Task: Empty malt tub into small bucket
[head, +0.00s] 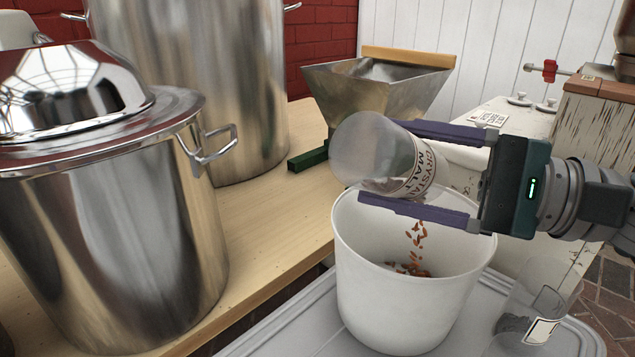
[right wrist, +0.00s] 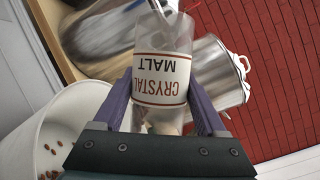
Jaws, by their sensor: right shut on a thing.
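The malt tub (head: 420,168) is a clear tub with a "CRYSTAL MALT" label. My right gripper (head: 408,168) is shut on it and holds it tipped over the small bucket. The tub also shows in the right wrist view (right wrist: 163,75), with its label upside down. The small white bucket (head: 400,300) stands upright below the tub. Brown malt grains (head: 415,235) are falling into it, and some lie on its bottom. Bucket and grains also show at the left of the right wrist view. My left gripper is in neither view.
The bucket stands on a grey tray or lid (head: 300,325). A clear labelled container (head: 540,310) is at its right. A wooden bench (head: 270,225) bears a lidded steel pot (head: 110,230), a large steel pot (head: 215,80) and a metal hopper (head: 375,92). A white cabinet (head: 500,135) is behind my right gripper.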

